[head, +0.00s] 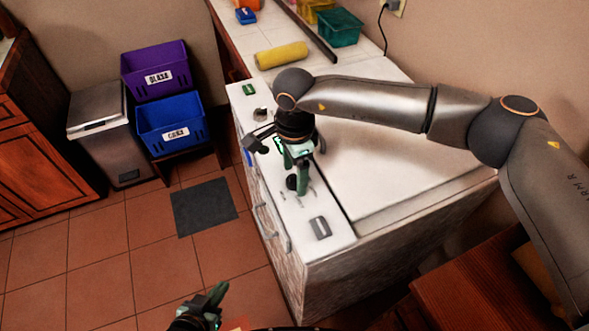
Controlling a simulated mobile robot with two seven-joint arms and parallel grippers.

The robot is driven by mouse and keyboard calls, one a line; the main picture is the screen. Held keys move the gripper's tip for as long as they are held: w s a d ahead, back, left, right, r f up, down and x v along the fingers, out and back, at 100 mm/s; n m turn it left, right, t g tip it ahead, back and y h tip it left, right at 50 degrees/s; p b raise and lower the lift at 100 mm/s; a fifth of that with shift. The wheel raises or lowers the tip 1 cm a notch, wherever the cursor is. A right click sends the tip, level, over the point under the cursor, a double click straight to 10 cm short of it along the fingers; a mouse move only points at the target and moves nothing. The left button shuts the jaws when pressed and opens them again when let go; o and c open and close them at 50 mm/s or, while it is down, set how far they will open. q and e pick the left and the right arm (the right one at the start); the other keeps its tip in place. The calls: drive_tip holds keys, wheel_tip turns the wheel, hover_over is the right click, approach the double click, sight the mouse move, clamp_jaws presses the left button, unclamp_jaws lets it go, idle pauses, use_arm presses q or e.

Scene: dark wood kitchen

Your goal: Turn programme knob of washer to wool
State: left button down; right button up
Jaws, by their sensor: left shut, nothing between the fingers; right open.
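The washer (405,195) is a white-topped machine with a control strip along its front edge. A dark round knob (291,183) sits on that strip; its label and pointer are too small to read, so I cannot tell its setting. My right gripper (296,178) reaches down over the strip with its green fingers open at the dark knob. I cannot tell whether they touch it, and the arm hides part of the panel. My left gripper (217,296) is shut and empty, low at the bottom edge, apart from the washer.
A second grey knob (260,114), a small green panel (248,89) and a grey block (320,228) are on the strip. A yellow roll (281,55) lies on the counter behind. Purple (155,58) and blue (160,112) bins stand left. The tiled floor before the washer is mostly clear.

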drive_tip(key=shift+f, duration=0.1)
drive_tip(key=shift+c, duration=0.4)
clamp_jaws()
